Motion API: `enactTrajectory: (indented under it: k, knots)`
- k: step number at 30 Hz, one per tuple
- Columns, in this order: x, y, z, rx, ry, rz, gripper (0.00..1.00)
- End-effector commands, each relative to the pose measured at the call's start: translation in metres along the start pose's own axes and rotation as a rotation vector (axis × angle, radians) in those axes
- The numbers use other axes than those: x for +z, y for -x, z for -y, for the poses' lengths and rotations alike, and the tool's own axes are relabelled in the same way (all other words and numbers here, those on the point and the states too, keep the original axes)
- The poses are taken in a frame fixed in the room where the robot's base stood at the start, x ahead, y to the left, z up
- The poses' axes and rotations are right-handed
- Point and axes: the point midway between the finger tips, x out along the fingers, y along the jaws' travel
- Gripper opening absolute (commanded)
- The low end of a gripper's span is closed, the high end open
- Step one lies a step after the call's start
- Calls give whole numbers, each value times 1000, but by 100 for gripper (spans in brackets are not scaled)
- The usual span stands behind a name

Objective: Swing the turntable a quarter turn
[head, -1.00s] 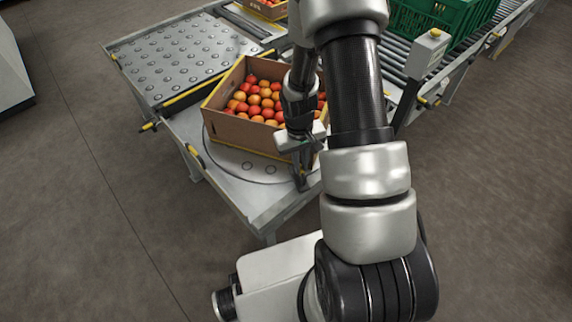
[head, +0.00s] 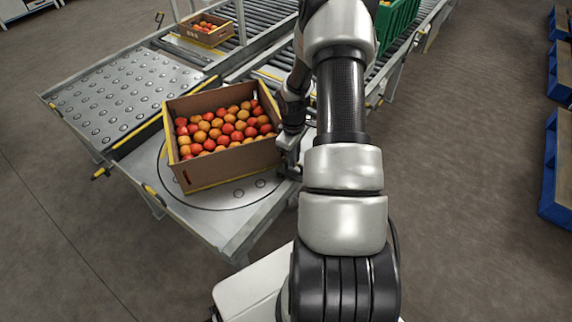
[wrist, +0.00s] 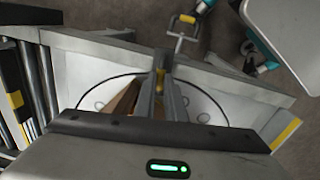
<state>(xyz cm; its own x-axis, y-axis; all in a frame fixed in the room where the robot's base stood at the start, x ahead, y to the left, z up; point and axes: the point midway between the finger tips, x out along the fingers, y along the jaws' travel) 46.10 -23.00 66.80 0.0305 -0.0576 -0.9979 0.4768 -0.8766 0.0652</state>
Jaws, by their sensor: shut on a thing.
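The turntable (head: 222,199) is a round grey disc set in the metal table. A brown cardboard crate (head: 232,160) with yellow edges sits on it, full of red and orange tomatoes. The crate stands askew to the table's edges. My gripper (head: 290,166) is low at the disc's right rim, beside the crate's right side. In the wrist view, my gripper (wrist: 168,98) is shut on a narrow upright handle (wrist: 160,80) with a yellow part, mostly hidden by the fingers. Part of the disc (wrist: 203,108) and a crate corner (wrist: 121,102) show beside the fingers.
A studded transfer plate (head: 125,95) adjoins the turntable at the left. Roller conveyors (head: 235,50) run behind, with another tomato crate (head: 205,36) and a green crate (head: 398,22). Blue pallets (head: 558,165) stand at the far right. The floor between is clear.

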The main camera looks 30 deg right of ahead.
Motion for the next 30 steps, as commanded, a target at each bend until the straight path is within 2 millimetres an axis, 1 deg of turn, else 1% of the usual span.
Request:
enactTrajectory:
  k: [1,6,18,24,30]
  knots:
    - [0,0,-10,2,19,-4,0]
    - [-2,-2,-35,2,104,-10,0]
    - [-13,-7,-90,3,294,-22,0]
    - [-20,-8,-110,2,363,-26,0]
    - [-26,-8,-121,1,409,-29,0]
